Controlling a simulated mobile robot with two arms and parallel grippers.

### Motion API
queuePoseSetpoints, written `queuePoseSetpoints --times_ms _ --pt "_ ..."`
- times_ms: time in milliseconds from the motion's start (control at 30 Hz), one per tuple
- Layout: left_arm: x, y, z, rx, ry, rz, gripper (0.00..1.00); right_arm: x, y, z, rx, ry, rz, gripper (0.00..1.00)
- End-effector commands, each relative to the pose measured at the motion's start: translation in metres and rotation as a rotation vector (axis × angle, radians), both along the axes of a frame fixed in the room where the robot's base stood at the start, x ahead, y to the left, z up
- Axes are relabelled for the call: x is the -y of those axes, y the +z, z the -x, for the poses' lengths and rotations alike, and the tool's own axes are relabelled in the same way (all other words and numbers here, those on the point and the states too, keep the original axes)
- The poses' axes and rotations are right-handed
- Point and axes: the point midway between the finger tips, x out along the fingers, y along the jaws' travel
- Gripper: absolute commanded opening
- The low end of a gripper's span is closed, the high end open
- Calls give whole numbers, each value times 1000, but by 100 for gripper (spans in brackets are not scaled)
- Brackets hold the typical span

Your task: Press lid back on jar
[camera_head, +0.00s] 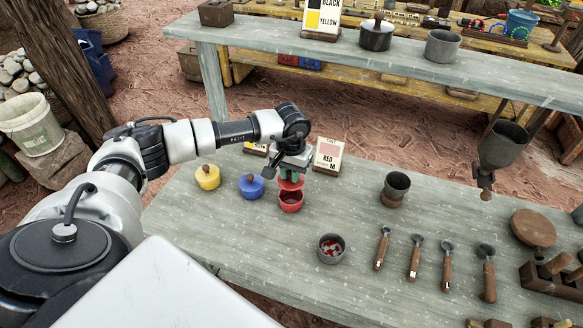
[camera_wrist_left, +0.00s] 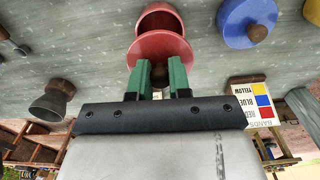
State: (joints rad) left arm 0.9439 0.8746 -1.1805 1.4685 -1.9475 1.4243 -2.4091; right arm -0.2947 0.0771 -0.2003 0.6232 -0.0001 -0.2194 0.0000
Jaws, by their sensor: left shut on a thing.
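My left gripper (camera_head: 290,172) is shut on the wooden knob (camera_wrist_left: 158,75) of the red lid (camera_wrist_left: 160,50). In the head view the red lid (camera_head: 290,183) is right above the red jar (camera_head: 291,202), with the jar's mouth partly showing below it. In the wrist view the red jar (camera_wrist_left: 160,15) shows beyond the lid, its mouth partly uncovered. The lid looks apart from the rim and not seated. The green fingers (camera_wrist_left: 160,80) stand on both sides of the knob. My right gripper is not in view.
The lidded blue jar (camera_head: 251,186) and yellow jar (camera_head: 207,177) stand left of the red one. Behind is a sign card (camera_head: 328,156). A grey cup with red bits (camera_head: 331,248) stands in front. Wooden-handled tools (camera_head: 415,258) lie at right; the table between is clear.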

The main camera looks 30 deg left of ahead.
Motion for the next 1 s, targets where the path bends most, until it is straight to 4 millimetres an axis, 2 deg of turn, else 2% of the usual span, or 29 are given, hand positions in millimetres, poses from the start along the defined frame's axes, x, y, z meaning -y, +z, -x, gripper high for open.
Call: queuePoseSetpoints --times_ms 367,500,667,1000 --pt "0 -36 1 -2 0 0 0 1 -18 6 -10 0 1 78" --pt "0 -51 0 0 0 0 0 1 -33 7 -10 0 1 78" --pt "0 -57 0 0 0 1 0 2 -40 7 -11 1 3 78" --pt "0 -57 0 0 1 0 0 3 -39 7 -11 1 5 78"
